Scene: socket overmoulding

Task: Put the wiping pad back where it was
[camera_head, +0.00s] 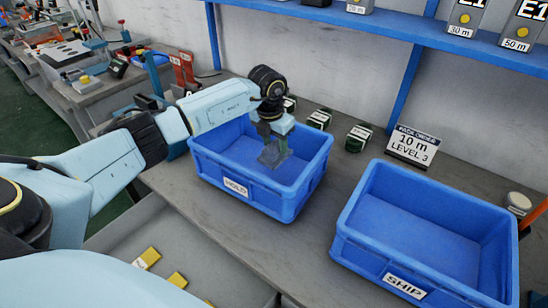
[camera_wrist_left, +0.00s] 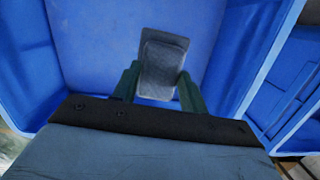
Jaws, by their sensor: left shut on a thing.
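The wiping pad (camera_wrist_left: 162,65) is a grey, flat block in the left wrist view, held between the two green fingers of my left gripper (camera_wrist_left: 158,88). In the head view my left gripper (camera_head: 274,152) points down inside the blue bin labelled HOLD (camera_head: 237,187). The pad is hard to make out there. The blue bin floor shows beyond the pad in the wrist view; I cannot tell whether the pad touches it. My right gripper is not in view.
An empty blue bin labelled SHIP (camera_head: 405,285) stands to the right. A sign (camera_head: 413,146) reading 10 m LEVEL 3 and several small dark green items (camera_head: 357,138) stand behind the bins. A white-topped round container (camera_head: 518,203) is at the far right. A blue shelf (camera_head: 390,30) runs above.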

